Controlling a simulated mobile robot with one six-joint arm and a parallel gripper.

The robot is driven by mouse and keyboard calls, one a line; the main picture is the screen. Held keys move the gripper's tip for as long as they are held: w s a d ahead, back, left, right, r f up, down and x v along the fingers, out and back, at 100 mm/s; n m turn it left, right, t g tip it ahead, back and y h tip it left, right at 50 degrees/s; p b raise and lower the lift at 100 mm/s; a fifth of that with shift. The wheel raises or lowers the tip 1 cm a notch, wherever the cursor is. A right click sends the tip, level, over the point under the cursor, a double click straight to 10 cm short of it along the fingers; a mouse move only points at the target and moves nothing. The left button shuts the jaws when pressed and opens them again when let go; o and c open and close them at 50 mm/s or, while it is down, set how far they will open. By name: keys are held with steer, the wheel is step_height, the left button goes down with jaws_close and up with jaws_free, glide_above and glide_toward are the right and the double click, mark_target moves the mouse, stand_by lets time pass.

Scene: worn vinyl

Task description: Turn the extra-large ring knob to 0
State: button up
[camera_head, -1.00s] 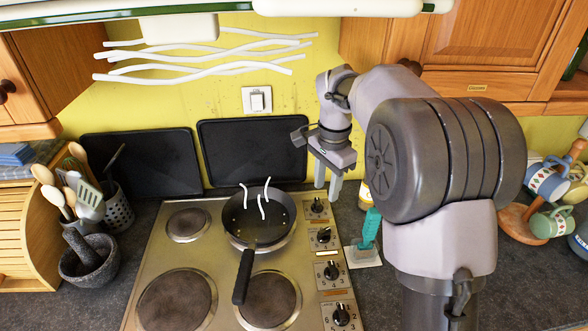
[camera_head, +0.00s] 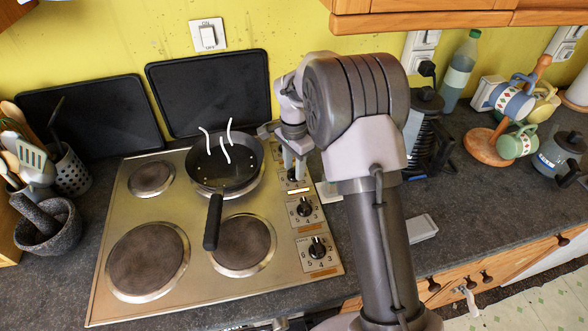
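The hob (camera_head: 200,292) has a column of black ring knobs along its right side. The front knob (camera_head: 317,248) and the knob behind it (camera_head: 304,208) are in plain view, with numbers around them. A further knob (camera_head: 292,176) is partly hidden by my gripper, and anything behind that is covered. The labels are too small to tell which knob is the extra-large one. My gripper (camera_head: 294,174) points down over the partly hidden knob. Its two fingers look apart, with a gap between them; I cannot tell whether they touch the knob.
A steaming frying pan (camera_head: 222,165) sits on the back right ring, its handle pointing forward. Dark trays (camera_head: 211,90) lean on the wall behind. A stone mortar (camera_head: 45,238) stands left of the hob. My arm covers the counter right of it. A mug stand (camera_head: 487,150) is far right.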

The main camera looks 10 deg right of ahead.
steer(key=shift+c, duration=0.5)
jaws_close()
steer(key=n+p, duration=0.2)
steer(key=n, duration=0.1)
steer(key=shift+r, duration=0.15)
steer(key=n+p, duration=0.2)
steer(key=n, duration=0.1)
steer(key=shift+n, duration=0.4)
steer(key=n+p, duration=0.2)
steer(key=n, duration=0.4)
steer(key=shift+p, duration=0.4)
